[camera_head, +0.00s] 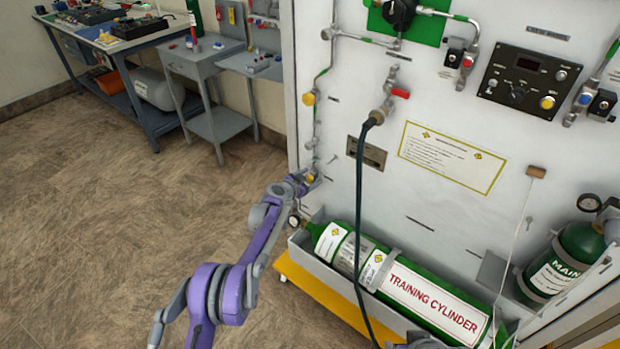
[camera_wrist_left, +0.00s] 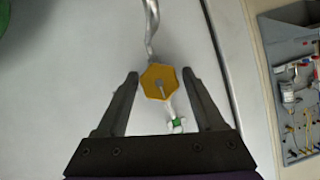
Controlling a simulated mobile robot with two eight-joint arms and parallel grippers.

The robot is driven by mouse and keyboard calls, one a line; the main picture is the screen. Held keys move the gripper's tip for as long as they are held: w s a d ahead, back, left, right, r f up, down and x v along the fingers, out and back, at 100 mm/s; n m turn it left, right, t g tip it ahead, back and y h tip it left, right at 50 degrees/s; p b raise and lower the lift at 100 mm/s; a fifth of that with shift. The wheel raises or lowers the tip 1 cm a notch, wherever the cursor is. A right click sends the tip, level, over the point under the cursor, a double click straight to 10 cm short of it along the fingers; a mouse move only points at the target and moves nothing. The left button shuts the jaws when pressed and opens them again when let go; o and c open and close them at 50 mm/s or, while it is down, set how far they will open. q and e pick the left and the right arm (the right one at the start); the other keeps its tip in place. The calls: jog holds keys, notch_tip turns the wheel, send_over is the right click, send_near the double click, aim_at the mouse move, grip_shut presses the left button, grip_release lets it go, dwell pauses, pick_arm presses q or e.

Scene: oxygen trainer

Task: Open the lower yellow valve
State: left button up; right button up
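The lower yellow valve (camera_head: 310,178) is a small knob low on the pipe along the panel's left edge, partly hidden by my left gripper. In the left wrist view it is a yellow hexagonal knob (camera_wrist_left: 158,82) facing the camera. My left gripper (camera_head: 308,180) is at this valve. In the left wrist view its two dark fingers (camera_wrist_left: 161,76) are open, one on each side of the knob, with a narrow gap visible on both sides.
Another yellow valve (camera_head: 308,98) is higher on the same pipe. A dark hose (camera_head: 358,230) hangs down the panel. A green training cylinder (camera_head: 400,285) lies in a grey tray below and right of my gripper. Grey tables (camera_head: 190,62) stand behind; the floor at left is clear.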

pick_arm(q)
grip_shut()
jog(key=shift+a+f+n+g+h+b, duration=0.1)
jog(key=shift+n+g+h+b, duration=0.5)
jog(key=shift+n, duration=0.5)
jog(key=shift+n+h, duration=0.3)
jog(key=shift+o, duration=1.1)
grip_release()
jog(key=v, duration=1)
jog(key=shift+s+a+r+p, duration=0.15)
jog(key=shift+s+r+p, duration=0.15)
jog(key=shift+p, duration=0.15)
